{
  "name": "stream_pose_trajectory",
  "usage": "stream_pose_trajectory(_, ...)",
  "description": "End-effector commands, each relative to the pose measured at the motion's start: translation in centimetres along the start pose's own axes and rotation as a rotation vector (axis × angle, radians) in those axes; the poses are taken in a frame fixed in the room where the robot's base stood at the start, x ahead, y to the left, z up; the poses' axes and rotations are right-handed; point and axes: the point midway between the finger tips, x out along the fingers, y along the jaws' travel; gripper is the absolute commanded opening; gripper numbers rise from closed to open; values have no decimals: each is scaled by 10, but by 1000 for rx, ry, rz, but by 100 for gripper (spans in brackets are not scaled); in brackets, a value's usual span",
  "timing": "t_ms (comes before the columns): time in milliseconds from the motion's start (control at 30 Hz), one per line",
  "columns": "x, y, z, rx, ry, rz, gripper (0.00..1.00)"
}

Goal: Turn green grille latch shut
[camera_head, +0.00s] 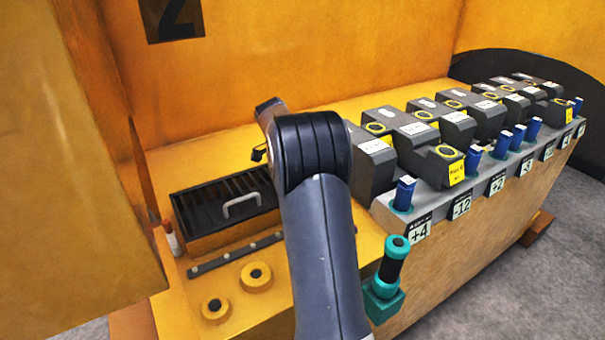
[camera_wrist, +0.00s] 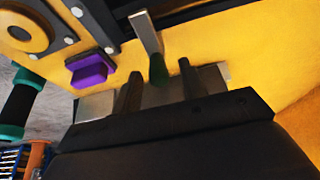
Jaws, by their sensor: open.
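In the wrist view my gripper (camera_wrist: 158,80) is open, with its two dark fingers apart. A small dark green piece (camera_wrist: 157,70), which looks like the green grille latch, shows in the gap between the fingertips. I cannot tell whether the fingers touch it or which way it is turned. A pale grey bar (camera_wrist: 146,32) rises just beyond it. In the head view the black slatted grille (camera_head: 196,203) with a grey handle (camera_head: 240,206) lies in the yellow deck. My arm hides the deck right of the grille, the green latch and the gripper tips.
A purple knob (camera_wrist: 90,72) sits left of the fingers. Two yellow rings (camera_head: 256,277) (camera_head: 215,308) lie on the deck in front of the grille. A teal-and-black handle (camera_head: 391,262) stands right of my arm. Grey castings (camera_head: 373,165) with blue pins line the right side.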

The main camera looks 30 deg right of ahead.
Motion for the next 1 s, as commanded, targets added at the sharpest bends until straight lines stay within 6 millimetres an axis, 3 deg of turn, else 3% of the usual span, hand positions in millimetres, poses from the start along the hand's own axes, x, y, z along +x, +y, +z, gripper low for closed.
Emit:
stream_pose_trajectory(500,-91,-1,0,0,1,-4,41)
stream_pose_trajectory(700,-104,0,0,0,0,-2,41)
stream_pose_trajectory(1000,-104,0,0,0,0,-1,41)
